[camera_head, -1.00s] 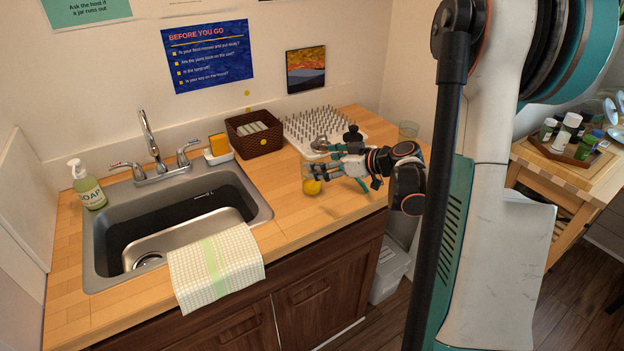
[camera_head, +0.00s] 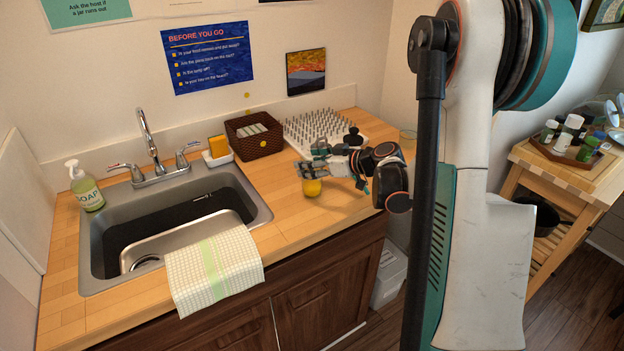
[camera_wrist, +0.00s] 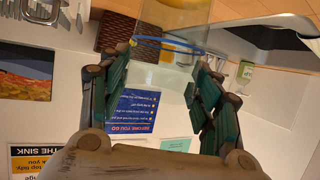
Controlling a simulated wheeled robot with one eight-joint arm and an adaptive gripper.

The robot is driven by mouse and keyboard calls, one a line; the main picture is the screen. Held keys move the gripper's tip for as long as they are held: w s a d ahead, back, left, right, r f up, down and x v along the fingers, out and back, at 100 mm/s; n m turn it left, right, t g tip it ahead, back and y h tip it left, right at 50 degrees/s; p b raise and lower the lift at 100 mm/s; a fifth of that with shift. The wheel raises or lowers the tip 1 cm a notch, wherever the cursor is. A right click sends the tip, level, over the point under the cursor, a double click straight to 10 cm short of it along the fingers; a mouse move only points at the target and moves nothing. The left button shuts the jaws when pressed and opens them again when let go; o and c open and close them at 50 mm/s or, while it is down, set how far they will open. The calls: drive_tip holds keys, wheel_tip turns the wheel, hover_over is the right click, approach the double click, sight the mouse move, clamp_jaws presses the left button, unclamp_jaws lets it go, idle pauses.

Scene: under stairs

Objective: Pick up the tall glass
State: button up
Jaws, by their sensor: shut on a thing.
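The tall glass (camera_wrist: 172,72) is clear, with a blue band around it, and stands between my gripper's fingers in the wrist view, which is upside down. My gripper (camera_wrist: 160,66) is shut on it, one finger on each side. In the head view my gripper (camera_head: 313,172) is over the counter right of the sink and hides most of the glass. A yellow patch (camera_head: 312,188) shows just below the fingers, at the glass's lower part; I cannot tell whether it is inside or behind. I cannot tell whether the glass touches the counter.
A white spiked rack (camera_head: 300,127) and a brown basket (camera_head: 252,146) stand behind my gripper. A shorter clear glass (camera_head: 408,136) is at the counter's right end. The sink (camera_head: 110,240) and a draped towel (camera_head: 215,272) lie to the left. Bare counter surrounds the gripper's front.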

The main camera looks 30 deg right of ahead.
drive_tip(key=shift+r, duration=0.1)
idle(0.3)
wheel_tip(320, 180, up, 20)
drive_tip(key=p, duration=0.6)
drive_tip(key=shift+f, duration=0.2)
idle(0.5)
idle(0.4)
drive_tip(key=o, duration=0.8)
drive_tip(key=c, duration=0.6)
drive_tip(key=shift+c, duration=0.2)
